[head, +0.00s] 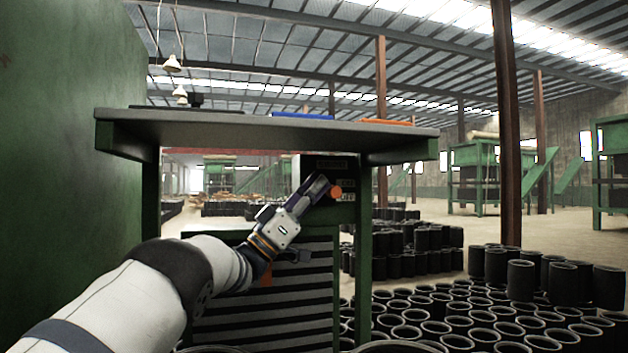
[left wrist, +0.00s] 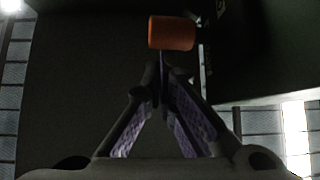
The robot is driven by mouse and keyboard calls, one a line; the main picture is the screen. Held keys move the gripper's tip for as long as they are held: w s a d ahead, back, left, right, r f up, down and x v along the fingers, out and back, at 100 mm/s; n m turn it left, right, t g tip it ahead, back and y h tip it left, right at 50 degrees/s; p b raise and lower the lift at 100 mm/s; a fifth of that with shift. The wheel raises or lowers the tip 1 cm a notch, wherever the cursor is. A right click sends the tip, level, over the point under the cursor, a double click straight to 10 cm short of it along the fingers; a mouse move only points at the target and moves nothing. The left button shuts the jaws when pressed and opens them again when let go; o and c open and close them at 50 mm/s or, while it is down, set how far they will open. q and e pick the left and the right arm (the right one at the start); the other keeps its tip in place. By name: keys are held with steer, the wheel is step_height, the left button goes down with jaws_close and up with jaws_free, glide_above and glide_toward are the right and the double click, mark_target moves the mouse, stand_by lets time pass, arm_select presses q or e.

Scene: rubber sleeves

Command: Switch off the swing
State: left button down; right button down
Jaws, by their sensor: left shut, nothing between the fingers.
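An orange-red round button (head: 335,192) sits on a dark control panel (head: 326,163) under the raised table, with partly hidden lettering ending in "FF" beside it. My left gripper (head: 327,187) is shut and empty, its tips right at the left side of the button. In the left wrist view the button (left wrist: 172,33) shows as an orange cylinder just beyond the closed fingertips (left wrist: 163,62). I cannot tell whether the tips touch it. The gripper hides part of the panel. My right gripper is not in view.
A grey tabletop (head: 260,128) on green legs (head: 363,225) spans above my left arm. A slatted dark panel (head: 270,310) stands below. Many black rubber sleeves (head: 470,320) cover the floor at right. A green wall (head: 60,120) closes the left side.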

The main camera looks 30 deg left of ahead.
arm_select(q)
steer(key=shift+f, duration=0.4)
steer(key=v, duration=1.2)
